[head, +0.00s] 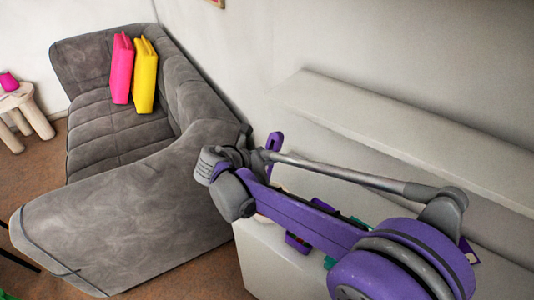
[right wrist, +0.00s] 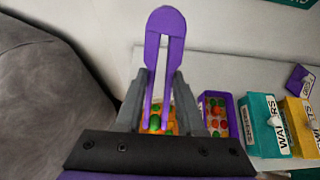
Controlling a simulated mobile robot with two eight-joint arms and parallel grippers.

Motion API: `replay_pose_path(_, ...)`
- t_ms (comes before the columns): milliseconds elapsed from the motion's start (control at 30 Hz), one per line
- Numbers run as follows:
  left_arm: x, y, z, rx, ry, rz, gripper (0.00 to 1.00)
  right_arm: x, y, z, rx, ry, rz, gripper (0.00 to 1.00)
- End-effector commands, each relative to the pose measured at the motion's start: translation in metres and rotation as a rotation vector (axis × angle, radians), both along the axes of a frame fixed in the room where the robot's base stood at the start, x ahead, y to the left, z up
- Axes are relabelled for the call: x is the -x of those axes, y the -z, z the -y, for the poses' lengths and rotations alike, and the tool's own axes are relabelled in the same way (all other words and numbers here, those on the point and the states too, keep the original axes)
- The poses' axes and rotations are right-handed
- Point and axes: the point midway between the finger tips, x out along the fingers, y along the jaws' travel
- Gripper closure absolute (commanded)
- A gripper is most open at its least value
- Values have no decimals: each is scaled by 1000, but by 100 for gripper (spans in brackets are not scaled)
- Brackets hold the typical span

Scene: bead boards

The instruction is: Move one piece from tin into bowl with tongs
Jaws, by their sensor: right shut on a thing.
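My right gripper (right wrist: 158,95) is shut on the purple tongs (right wrist: 166,22), with a grey finger on each side of them. The tongs' rounded end points up in the right wrist view, and their two arms run down to an orange container (right wrist: 174,112). Green, red and orange pieces (right wrist: 154,124) show around the tips; I cannot tell whether the tips grip one. Beside it is a purple tray (right wrist: 232,100) with red, green and pale pieces. The head view shows the tongs (head: 274,140) upright past my right arm. My left gripper is out of view.
A teal box (right wrist: 262,125) and a yellow box (right wrist: 298,118) stand right of the purple tray on the white surface (right wrist: 244,77). A small purple box (right wrist: 300,80) lies behind them. A grey sofa (head: 130,215) stands on the left, close to the surface.

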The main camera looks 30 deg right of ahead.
Motion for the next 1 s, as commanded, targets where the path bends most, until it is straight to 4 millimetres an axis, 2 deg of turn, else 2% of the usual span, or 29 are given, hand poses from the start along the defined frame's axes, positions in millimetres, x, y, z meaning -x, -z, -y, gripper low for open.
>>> replay_pose_path(33, 4, 7, 0, 0, 0, -8, 41, 2, 10, 0, 0, 0, -4, 100)
replay_pose_path(100, 7, 13, 0, 0, 0, -14, 41, 2, 19, 0, 0, 1, -5, 100)
replay_pose_path(500, 21, 42, 0, 0, 0, -40, 41, 1, 63, 0, 0, 1, -3, 100)
replay_pose_path(933, 22, 44, 0, 0, 0, -41, 41, 0, 68, 0, 0, 0, 0, 100)
replay_pose_path(967, 22, 44, 0, 0, 0, -41, 41, 0, 68, 0, 0, 0, 0, 57)
replay_pose_path(1000, 22, 44, 0, 0, 0, -41, 41, 0, 68, 0, 0, 0, 0, 53)
